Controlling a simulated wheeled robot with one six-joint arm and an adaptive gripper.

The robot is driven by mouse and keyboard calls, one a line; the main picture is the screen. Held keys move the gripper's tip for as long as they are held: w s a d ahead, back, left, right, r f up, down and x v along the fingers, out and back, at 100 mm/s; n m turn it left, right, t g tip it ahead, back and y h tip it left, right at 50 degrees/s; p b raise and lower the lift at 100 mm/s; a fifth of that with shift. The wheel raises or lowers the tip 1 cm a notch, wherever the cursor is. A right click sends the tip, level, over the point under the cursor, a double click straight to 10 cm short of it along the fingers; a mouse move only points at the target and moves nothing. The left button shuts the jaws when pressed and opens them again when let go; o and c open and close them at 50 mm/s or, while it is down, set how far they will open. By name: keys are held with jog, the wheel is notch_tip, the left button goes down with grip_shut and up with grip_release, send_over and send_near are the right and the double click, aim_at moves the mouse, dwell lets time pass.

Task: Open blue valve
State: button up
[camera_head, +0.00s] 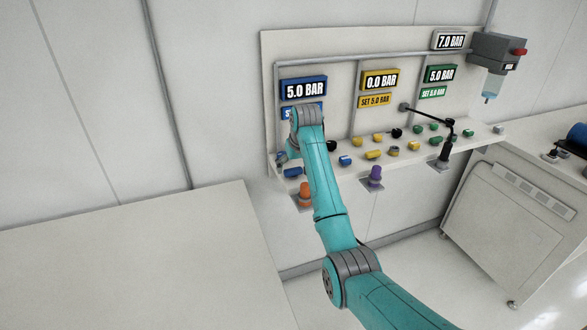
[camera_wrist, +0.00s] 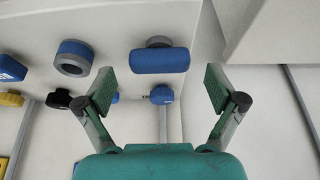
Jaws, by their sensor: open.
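In the wrist view my gripper (camera_wrist: 160,90) is open, one finger on each side and nothing held. A small blue part, likely the blue valve (camera_wrist: 162,96), shows between the fingertips at the end of a thin grey pipe. A larger blue rounded cylinder (camera_wrist: 160,60) with a grey end lies above it in the picture, also between the finger lines. I cannot tell if either finger touches anything. In the head view the blue display (camera_head: 303,87) reads 5.0 BAR; the set label below is partly hidden by my arm. My arm also covers part of the shelf's left end.
The shelf (camera_head: 482,137) holds several yellow, green, black and blue parts. An orange piece (camera_head: 305,194) and a purple piece (camera_head: 375,177) stand on brackets at its front. A black jointed stand (camera_head: 445,150) is at right. A blue-grey ring (camera_wrist: 75,57) lies left of my fingers.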

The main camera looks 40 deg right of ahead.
jog(key=shift+w+f, duration=0.2)
jog(key=shift+f, duration=0.4)
jog(key=c, duration=1.1)
jog(key=shift+c, duration=0.2)
